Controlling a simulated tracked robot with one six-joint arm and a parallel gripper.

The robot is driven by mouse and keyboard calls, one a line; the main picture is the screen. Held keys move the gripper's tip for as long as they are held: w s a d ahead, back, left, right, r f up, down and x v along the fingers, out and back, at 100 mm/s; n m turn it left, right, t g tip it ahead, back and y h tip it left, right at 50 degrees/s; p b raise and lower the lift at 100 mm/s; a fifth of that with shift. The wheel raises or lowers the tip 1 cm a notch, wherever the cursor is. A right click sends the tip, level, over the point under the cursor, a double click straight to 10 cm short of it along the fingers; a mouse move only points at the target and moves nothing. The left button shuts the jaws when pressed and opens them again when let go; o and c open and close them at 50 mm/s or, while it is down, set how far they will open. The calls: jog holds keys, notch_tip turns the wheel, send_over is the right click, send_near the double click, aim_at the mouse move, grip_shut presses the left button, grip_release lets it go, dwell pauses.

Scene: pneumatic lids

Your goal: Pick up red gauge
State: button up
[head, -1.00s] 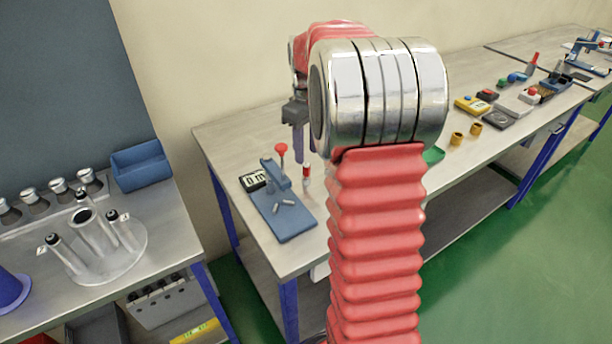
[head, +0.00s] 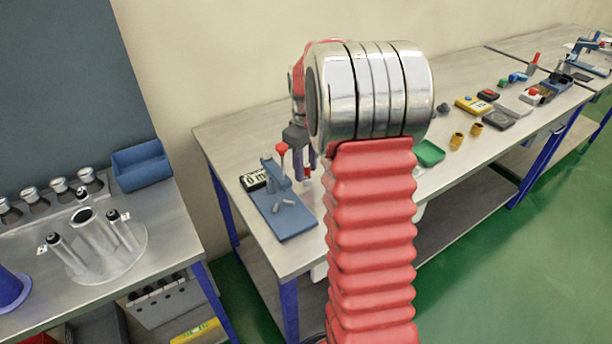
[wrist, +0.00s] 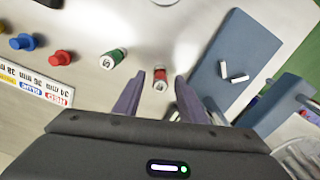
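The red gauge (wrist: 160,79), a small red cylinder with a pale band and marking, stands on the table in the wrist view. In the head view the red gauge (head: 307,171) shows partly, close to the fingers. My gripper (wrist: 160,75) is open, with one purple finger on each side of the gauge in the picture. A gap shows on both sides, so neither finger appears to touch it. In the head view my gripper (head: 305,165) is low over the table, partly hidden behind my arm.
A green gauge (wrist: 114,57) stands left of the red one. A red plug (wrist: 60,57) and a blue plug (wrist: 23,42) stand further left by a label strip (wrist: 35,84). The blue fixture plate (wrist: 213,68) with small pale pins lies close on the right.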

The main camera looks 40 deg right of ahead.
jog(key=shift+f, duration=0.15)
jog(key=shift+c, duration=0.2)
grip_shut()
dwell(0.5)
